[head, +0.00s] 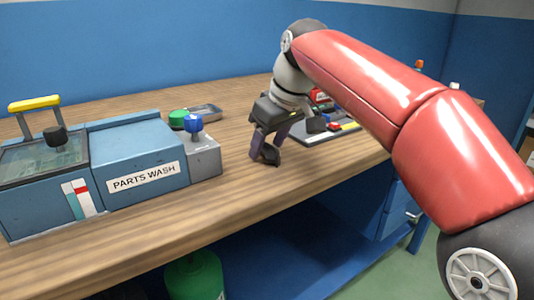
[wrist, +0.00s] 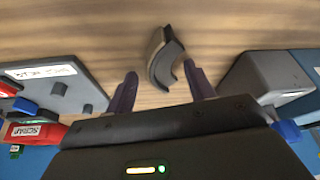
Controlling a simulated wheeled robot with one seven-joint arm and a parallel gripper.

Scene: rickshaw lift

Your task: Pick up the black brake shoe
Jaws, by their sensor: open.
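The black brake shoe (wrist: 165,58) is a dark curved block with a paler side face. In the wrist view it lies on the wooden bench just beyond and between the fingertips of my gripper (wrist: 160,82). The two purple fingers are apart with nothing held between them. In the head view my gripper (head: 265,157) points down over the bench, and a dark piece at its fingertips (head: 270,154) looks like the brake shoe, partly hidden by the fingers. I cannot tell whether the fingers touch it.
A blue parts washer (head: 138,165) with a yellow-handled lid stands at the left. Its grey side box (head: 204,158) carries a blue knob, with a green round item (head: 178,118) and a metal tray (head: 206,111) behind. A grey board (wrist: 55,80) and red scrap bin (wrist: 35,133) are beside my gripper.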

